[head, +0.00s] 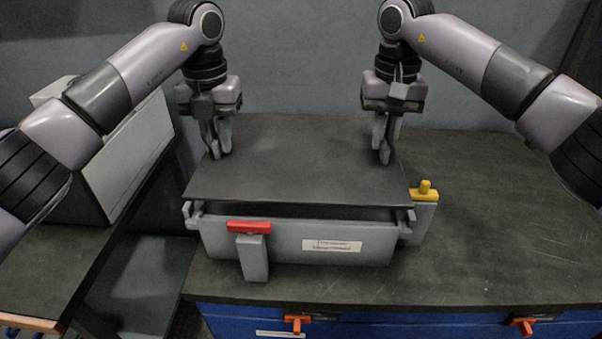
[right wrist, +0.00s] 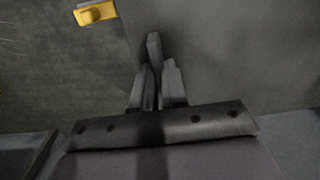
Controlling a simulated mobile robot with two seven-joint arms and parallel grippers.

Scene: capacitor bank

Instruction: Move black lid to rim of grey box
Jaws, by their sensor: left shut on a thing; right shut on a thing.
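The black lid (head: 300,175) is a flat dark sheet above the grey box (head: 290,240) in the head view. Its front edge shows a dark gap over the box's front wall; whether its back part touches the rim is hidden. My left gripper (head: 218,152) is shut on the lid's left side. My right gripper (head: 384,155) is shut on the lid near its right edge. In the right wrist view the right fingers (right wrist: 153,80) are closed together at the lid (right wrist: 230,60), which fills the right part of that view.
A red-topped grey post (head: 252,250) stands at the box's front and a yellow-topped one (head: 424,205) at its right. The dark bench top (head: 510,220) is clear on the right. Orange handles (head: 297,322) sit on the blue drawers below. A grey case (head: 125,150) stands at left.

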